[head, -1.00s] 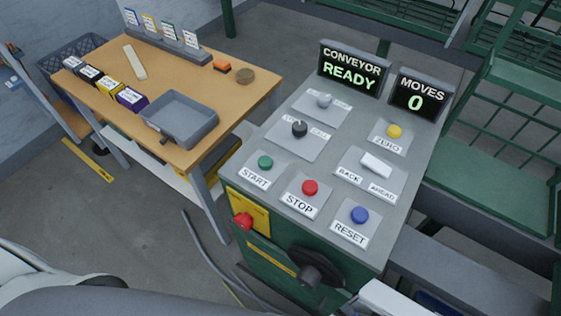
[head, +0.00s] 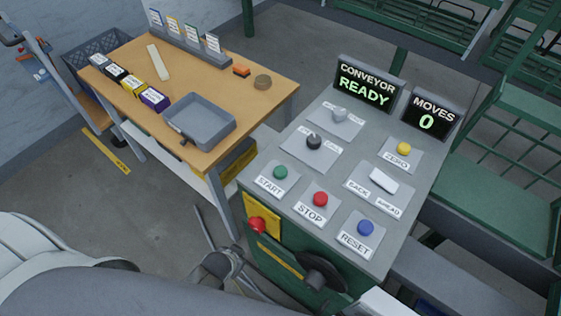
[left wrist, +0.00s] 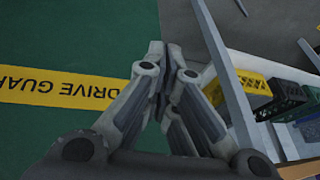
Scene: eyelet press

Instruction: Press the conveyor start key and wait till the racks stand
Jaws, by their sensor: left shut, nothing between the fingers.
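The green START key (head: 280,173) sits at the near left of the grey control console (head: 330,215). The red STOP key (head: 320,199) and blue RESET key (head: 365,228) are to its right. The conveyor display (head: 367,84) reads CONVEYOR READY and the moves display (head: 431,113) reads 0. My left gripper (head: 232,255) is low, left of the console's front and below the START key, apart from it. In the left wrist view the left gripper (left wrist: 172,55) is shut and empty, in front of the green DRIVE GUARD panel (left wrist: 60,45). My right gripper is not visible.
A wooden table (head: 225,85) with a grey tray (head: 205,125) and several small boxes stands left of the console. A red knob (head: 257,224) and a black handwheel (head: 318,272) stick out of the console's front. Green racks (head: 500,180) stand at the right.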

